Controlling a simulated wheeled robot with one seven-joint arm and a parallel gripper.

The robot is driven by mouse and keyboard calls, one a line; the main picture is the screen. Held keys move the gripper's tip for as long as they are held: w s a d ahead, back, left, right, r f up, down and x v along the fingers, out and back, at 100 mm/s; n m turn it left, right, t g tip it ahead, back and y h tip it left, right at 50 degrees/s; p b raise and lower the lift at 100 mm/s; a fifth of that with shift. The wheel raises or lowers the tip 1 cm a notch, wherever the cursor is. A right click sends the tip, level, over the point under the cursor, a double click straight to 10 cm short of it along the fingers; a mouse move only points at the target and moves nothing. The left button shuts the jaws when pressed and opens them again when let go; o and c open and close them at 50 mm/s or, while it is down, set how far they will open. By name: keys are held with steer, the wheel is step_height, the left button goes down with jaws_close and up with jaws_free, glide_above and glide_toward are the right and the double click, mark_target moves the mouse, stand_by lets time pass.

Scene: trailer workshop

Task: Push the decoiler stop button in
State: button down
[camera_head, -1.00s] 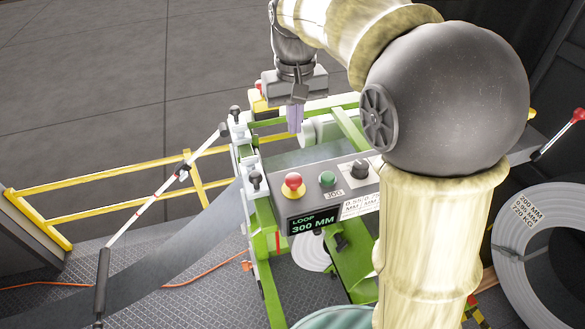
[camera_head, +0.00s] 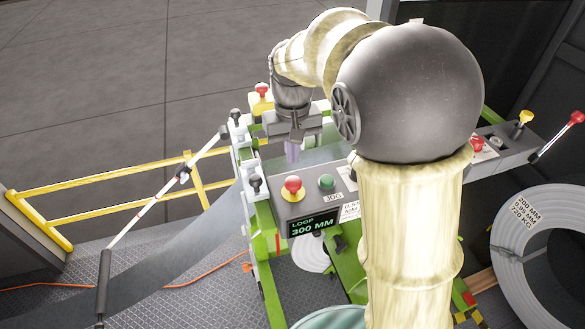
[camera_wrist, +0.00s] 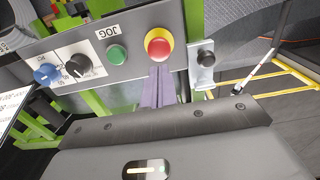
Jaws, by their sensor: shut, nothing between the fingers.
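A red mushroom button (camera_head: 292,186) on a yellow ring sits at the left of the grey control panel (camera_head: 310,207) marked LOOP 300 MM; no label names it as the decoiler stop. It also shows in the wrist view (camera_wrist: 159,45), standing proud of the panel. My gripper (camera_head: 292,153) is shut and empty, behind this button in the head view. In the wrist view my purple fingers (camera_wrist: 158,72) end right by the button's lower edge; I cannot tell whether they touch it.
A green JOG button (camera_head: 326,182) is beside the red one; dark and blue knobs (camera_wrist: 46,74) show in the wrist view. Other red buttons stand behind (camera_head: 262,90) and at right (camera_head: 476,144). A black-knobbed clamp (camera_wrist: 206,58) is close beside my fingers. Yellow rails (camera_head: 110,188) stand left.

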mark_target(293, 180)
steer(key=shift+f+p, duration=0.75)
steer(key=shift+f, duration=2.35)
